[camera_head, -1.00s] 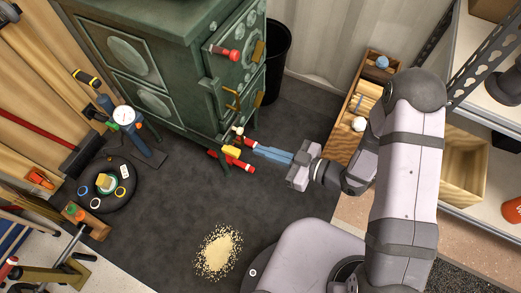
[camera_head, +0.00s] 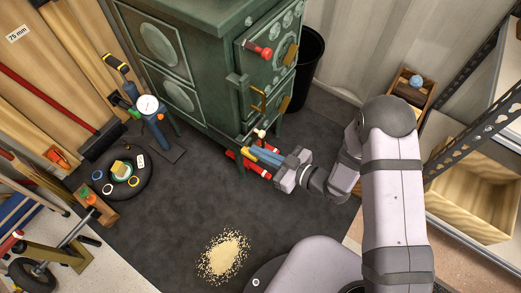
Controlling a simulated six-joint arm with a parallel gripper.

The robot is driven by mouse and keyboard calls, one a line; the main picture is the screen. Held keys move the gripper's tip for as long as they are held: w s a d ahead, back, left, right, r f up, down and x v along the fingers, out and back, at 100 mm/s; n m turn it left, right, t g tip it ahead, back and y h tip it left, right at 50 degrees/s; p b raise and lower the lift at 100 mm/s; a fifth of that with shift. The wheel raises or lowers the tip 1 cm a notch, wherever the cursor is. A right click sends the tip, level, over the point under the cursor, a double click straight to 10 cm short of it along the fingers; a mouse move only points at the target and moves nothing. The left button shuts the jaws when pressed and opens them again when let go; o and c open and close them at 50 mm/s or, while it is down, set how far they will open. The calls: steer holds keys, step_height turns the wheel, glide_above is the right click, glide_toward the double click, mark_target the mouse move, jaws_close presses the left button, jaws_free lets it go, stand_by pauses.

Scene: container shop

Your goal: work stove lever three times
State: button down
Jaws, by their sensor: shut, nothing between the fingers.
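The green stove (camera_head: 185,60) stands at the back centre. Low at its front corner is a small pale-tipped lever (camera_head: 259,133). Red and yellow parts (camera_head: 263,172) sit just below it, partly hidden by my gripper. My gripper (camera_head: 262,155) is shut and empty, its blue fingers pointing left at these parts. I cannot tell whether the fingers touch them. Higher on the stove front are a red-knobbed handle (camera_head: 259,50) and a brass-coloured handle (camera_head: 258,100).
A black bin (camera_head: 305,70) stands right of the stove. A gauge on a stand (camera_head: 149,106) and a round black tray (camera_head: 110,190) are at left. Shelving with a wooden box (camera_head: 480,190) is at right.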

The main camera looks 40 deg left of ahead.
stand_by(0.3)
step_height(320, 180, down, 6)
steer(key=y+b, duration=0.1)
steer(key=b, duration=0.4)
steer(key=shift+d+f, duration=0.15)
steer(key=shift+f, duration=0.05)
steer(key=shift+r, duration=0.1)
step_height(320, 180, up, 5)
steer(key=p, duration=0.4)
steer(key=d+p, duration=0.1)
steer(key=d, duration=1)
steer(key=shift+p, duration=0.35)
